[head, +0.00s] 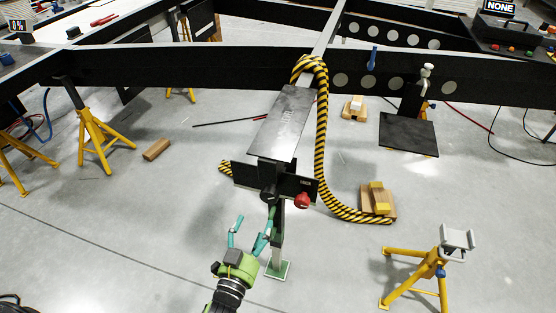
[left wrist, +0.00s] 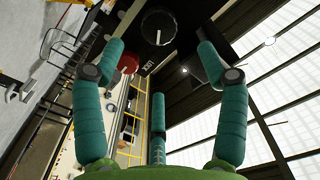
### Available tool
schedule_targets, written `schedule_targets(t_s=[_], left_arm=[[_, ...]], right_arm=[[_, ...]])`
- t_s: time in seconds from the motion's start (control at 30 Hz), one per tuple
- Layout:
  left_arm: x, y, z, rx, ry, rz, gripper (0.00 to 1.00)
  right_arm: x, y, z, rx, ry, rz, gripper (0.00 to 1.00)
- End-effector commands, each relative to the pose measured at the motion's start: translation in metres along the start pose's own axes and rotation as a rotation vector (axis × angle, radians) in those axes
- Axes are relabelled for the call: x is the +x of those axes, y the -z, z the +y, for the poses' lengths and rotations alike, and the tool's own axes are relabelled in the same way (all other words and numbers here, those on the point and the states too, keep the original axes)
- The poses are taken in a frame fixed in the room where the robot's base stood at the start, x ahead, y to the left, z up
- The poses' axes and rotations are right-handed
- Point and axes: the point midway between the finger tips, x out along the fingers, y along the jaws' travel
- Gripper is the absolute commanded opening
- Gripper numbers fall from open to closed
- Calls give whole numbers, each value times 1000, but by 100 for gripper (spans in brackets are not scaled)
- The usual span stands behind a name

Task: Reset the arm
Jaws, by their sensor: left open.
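My left gripper (head: 253,226) has green-teal fingers that stand apart with nothing between them. It is in front of and just below a black control panel (head: 247,176) on a post. The panel carries a black knob (head: 268,190) and a red knob (head: 303,201). In the left wrist view the open fingers (left wrist: 158,52) point toward the black knob (left wrist: 160,27), with the red knob (left wrist: 129,62) to its left. No contact shows. My right gripper is not in view.
A yellow-black striped hose (head: 321,130) hangs from the black chassis beam (head: 220,66) and runs along the floor to a wooden block (head: 371,203). Yellow stands (head: 95,140) are at left and another (head: 420,276) at lower right.

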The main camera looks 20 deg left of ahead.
Motion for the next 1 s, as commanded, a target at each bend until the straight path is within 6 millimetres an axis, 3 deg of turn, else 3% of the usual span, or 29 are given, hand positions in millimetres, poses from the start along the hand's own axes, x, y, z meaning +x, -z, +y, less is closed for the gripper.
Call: schedule_targets(t_s=[0.2, 0.27, 0.37, 0.47, 0.53, 0.7, 0.83, 0.9, 1.0], left_arm=[[-2, -10, 7, -16, -24, -41, 74], [-7, -24, 17, -35, -57, -101, 74], [-29, -67, 44, -85, -139, -269, 74], [-72, -120, 70, -130, -231, -490, 74], [-112, -154, 83, -151, -285, -648, 74], [-224, -217, 86, -171, -371, -1016, 74], [-300, -242, 72, -166, -398, -1234, 74], [-329, -249, 64, -161, -403, -1317, 74], [-356, -254, 56, -158, -404, -1392, 74]], right_arm=[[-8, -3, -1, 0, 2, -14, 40], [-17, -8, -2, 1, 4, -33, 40], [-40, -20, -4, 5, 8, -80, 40], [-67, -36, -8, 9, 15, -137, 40], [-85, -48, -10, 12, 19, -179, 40], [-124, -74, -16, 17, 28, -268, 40], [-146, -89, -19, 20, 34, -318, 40], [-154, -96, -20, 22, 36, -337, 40], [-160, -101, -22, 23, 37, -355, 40]])
